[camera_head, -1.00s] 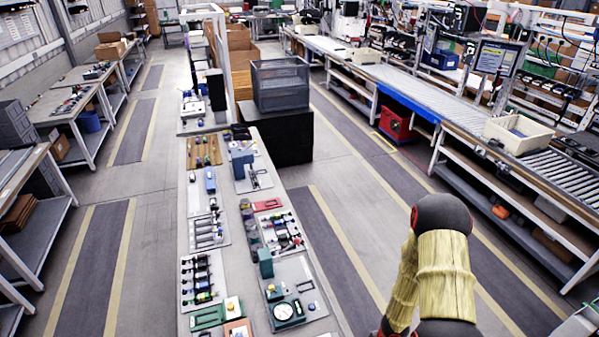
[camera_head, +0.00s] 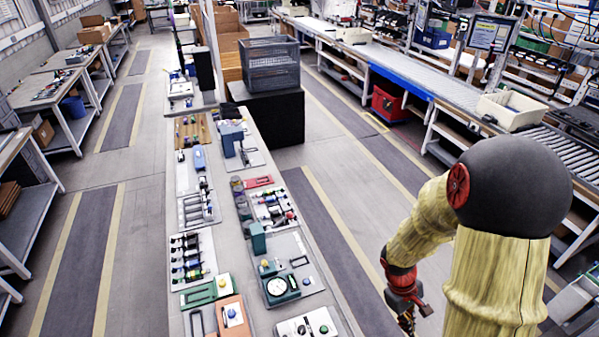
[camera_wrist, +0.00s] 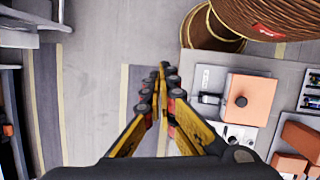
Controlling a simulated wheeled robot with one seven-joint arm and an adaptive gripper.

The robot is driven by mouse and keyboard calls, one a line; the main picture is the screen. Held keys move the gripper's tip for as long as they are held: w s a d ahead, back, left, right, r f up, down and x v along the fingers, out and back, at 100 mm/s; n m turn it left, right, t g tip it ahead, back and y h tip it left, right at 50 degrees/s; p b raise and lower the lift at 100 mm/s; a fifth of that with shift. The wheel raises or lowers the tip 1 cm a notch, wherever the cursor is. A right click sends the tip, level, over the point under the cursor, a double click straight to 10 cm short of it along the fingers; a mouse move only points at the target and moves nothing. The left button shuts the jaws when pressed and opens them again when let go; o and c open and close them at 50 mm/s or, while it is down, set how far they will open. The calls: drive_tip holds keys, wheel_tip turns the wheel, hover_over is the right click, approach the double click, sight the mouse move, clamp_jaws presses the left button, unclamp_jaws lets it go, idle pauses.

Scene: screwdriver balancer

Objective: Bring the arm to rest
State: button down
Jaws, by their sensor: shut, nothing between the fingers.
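My arm, in yellow sleeves, stands at the right of the head view, its dark elbow high and its forearm sloping down to a red and black wrist. In the wrist view my gripper (camera_wrist: 163,72) is shut and empty, its black and yellow fingers together.
A grey crate (camera_head: 270,64) sits on a black block (camera_head: 275,116) behind. A roller conveyor (camera_head: 395,75) runs along the right. Aisle floor (camera_head: 345,220) is clear.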

drive_tip(key=s+a+r+m+t+y+b, duration=0.1)
drive_tip(key=s+a+r+m+t+b, duration=0.1)
drive_tip(key=a+b, duration=0.5)
drive_tip(key=s+a+r+m+t+y+b, duration=0.2)
drive_tip(key=a+t+b, duration=0.4)
drive_tip(key=b, duration=1.1)
drive_tip(key=shift+s+a+r+m+b, duration=0.35)
drive_tip(key=shift+s+a+r, duration=0.5)
drive_tip(key=shift+s, duration=0.3)
drive_tip(key=c, duration=2.6)
unclamp_jaws()
